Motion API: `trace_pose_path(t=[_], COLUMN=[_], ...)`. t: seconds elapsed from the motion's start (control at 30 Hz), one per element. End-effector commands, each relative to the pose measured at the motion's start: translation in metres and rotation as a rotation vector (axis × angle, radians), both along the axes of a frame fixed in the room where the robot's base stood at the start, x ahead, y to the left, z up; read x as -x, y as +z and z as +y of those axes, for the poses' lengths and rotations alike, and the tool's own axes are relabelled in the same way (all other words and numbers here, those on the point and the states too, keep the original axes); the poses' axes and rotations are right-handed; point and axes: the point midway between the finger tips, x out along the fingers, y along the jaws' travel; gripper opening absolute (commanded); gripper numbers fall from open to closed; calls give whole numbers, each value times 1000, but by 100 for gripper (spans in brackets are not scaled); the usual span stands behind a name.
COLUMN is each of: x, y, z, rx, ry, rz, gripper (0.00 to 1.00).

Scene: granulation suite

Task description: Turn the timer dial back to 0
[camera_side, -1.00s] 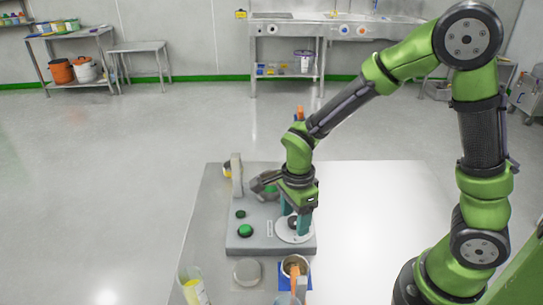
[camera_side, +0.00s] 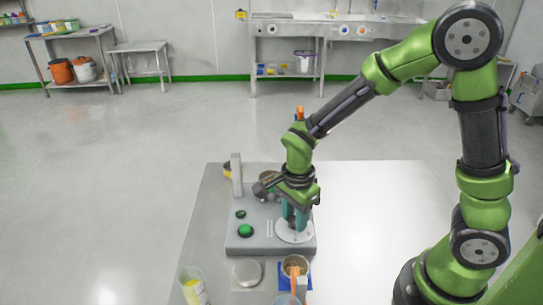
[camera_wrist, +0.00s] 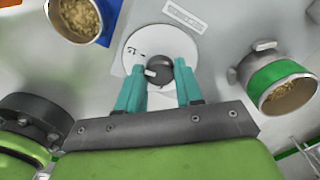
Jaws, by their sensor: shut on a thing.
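The timer dial is a dark round knob (camera_wrist: 159,71) with a white pointer mark, set on a white round scale plate (camera_wrist: 133,45). In the side view the scale plate (camera_side: 294,236) lies at the right of the grey control panel (camera_side: 242,213), with the knob hidden behind my fingers. My gripper (camera_wrist: 160,82) has its two teal fingers shut on the knob, one on each side. In the wrist view the pointer mark points to the left. The scale's figures are too small to read, and part of the scale is hidden by the fingers. In the side view my gripper (camera_side: 295,222) points down at the dial.
Green buttons (camera_side: 246,230) sit on the panel's left half. A cup of granules (camera_side: 293,264) on a blue mat, a round metal lid (camera_side: 247,272) and a beaker with yellow contents (camera_side: 194,287) stand in front. The table's right side (camera_side: 370,225) is clear.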

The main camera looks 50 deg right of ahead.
Motion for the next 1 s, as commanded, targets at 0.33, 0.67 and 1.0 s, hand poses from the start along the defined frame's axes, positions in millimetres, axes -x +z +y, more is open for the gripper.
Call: trace_pose_path(t=[0.33,0.67,1.0], x=[0,0,0], y=[0,1,1], z=[0,0,0], rx=[-1,-1,0], ry=[319,632,956], rz=[0,0,-1], gripper=[5,5,5])
